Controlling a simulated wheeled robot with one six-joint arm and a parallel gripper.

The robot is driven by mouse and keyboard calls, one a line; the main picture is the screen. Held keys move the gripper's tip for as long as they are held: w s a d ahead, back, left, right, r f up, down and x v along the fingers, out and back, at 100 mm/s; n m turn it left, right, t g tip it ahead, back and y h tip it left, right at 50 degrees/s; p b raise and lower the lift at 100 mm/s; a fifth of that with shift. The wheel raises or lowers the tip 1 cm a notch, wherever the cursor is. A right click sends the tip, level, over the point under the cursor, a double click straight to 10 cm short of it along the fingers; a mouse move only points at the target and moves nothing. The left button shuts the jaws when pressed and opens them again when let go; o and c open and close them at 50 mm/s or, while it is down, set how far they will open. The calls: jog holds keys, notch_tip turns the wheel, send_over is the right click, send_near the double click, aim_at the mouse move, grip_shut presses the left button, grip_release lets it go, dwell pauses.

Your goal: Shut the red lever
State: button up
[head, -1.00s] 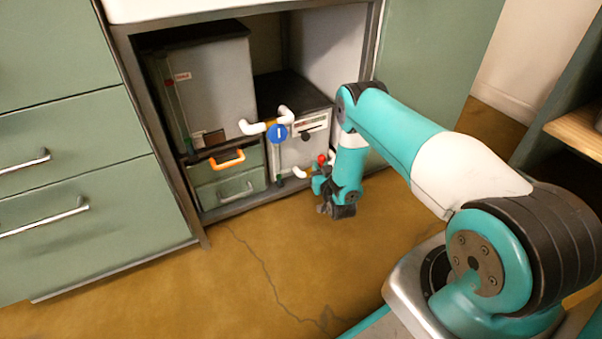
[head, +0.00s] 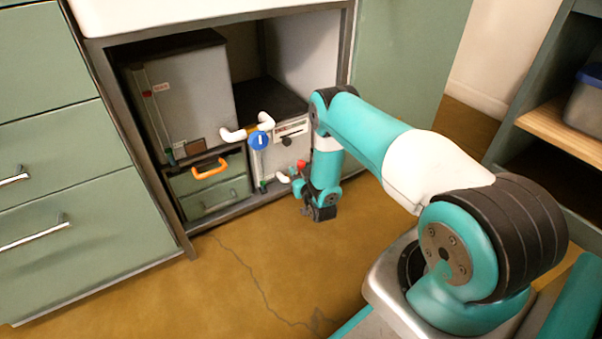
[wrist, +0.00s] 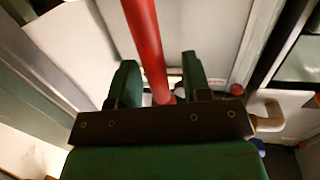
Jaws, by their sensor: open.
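The red lever shows in the wrist view as a long red bar (wrist: 146,45) running down between my fingers. In the head view only its red tip (head: 301,164) shows, low at the front right of the cabinet opening. My gripper (wrist: 158,82) is open, with one dark green finger on each side of the bar. I cannot tell whether either finger touches it. In the head view my gripper (head: 298,196) is low in front of the cabinet and hides the rest of the lever.
A blue round handle (head: 259,140) and white pipes (head: 266,121) sit just left of my arm. An orange handle (head: 209,169) is on a green drawer further left. The cabinet's side frame (head: 160,180) bounds the opening. The brown floor (head: 240,280) in front is clear.

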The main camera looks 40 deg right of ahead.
jog(key=p+v, duration=1.2)
jog(key=v, duration=0.5)
jog(key=shift+s+r, duration=0.1)
jog(key=shift+s, duration=0.05)
